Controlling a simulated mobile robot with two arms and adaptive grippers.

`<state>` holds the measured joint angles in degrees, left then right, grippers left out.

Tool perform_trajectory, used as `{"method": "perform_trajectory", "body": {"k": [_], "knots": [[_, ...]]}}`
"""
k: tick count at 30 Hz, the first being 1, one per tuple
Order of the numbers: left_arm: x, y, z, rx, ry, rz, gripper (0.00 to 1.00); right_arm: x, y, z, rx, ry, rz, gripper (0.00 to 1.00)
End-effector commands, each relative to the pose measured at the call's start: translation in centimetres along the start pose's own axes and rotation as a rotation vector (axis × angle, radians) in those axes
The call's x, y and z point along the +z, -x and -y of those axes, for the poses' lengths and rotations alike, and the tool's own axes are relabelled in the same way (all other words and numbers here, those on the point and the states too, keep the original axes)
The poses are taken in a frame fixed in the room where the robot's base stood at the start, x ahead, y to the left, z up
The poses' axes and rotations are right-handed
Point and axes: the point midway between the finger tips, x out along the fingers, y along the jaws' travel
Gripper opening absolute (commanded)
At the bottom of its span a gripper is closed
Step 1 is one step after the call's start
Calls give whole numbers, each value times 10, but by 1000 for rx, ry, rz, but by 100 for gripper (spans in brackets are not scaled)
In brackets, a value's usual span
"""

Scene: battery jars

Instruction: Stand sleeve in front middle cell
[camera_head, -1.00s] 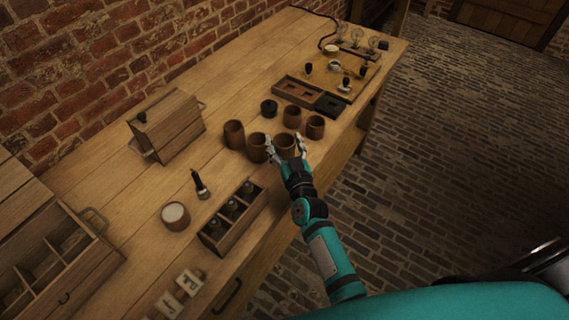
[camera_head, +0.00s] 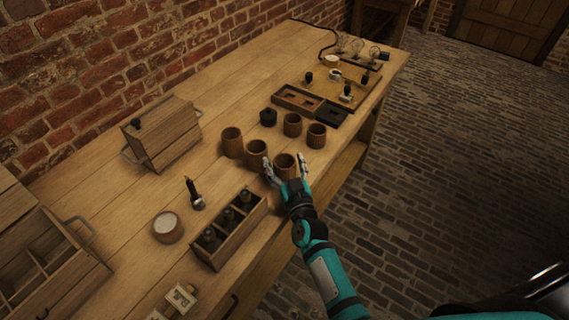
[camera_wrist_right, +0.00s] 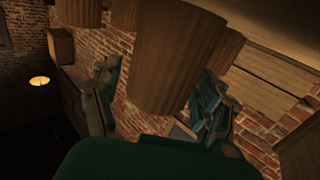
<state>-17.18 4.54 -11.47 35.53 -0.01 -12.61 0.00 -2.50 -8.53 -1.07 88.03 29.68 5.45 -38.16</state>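Several brown open-topped sleeves stand on the bench. The nearest sleeve (camera_head: 284,164) is between the fingers of my right gripper (camera_head: 286,170), close to the bench's front edge. In the right wrist view this sleeve (camera_wrist_right: 172,58) sits between the two spread fingers (camera_wrist_right: 160,88), with a gap visible beside it. Other sleeves stand behind it: one just left (camera_head: 256,153), one further left (camera_head: 231,142), one behind (camera_head: 292,125) and one to the right (camera_head: 316,135). A divided wooden crate (camera_head: 75,268) with open cells is at the lower left. My left gripper is not in view.
A narrow rack (camera_head: 236,243) with dark bottles stands at the front edge. A white-topped jar (camera_head: 167,228), a dark-handled tool (camera_head: 194,194) and a lidded wooden box (camera_head: 165,133) are left.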

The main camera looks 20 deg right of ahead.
Motion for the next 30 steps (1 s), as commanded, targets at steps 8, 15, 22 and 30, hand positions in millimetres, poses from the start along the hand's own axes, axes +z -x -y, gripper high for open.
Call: {"method": "perform_trajectory", "body": {"k": [8,15,22,30], "knots": [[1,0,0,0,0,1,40,0,0,0,0,0,0,86],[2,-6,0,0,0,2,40,2,11,0,1,0,2,86],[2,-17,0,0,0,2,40,8,63,-1,1,1,4,86],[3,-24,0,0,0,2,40,7,129,-1,0,1,3,86]]}}
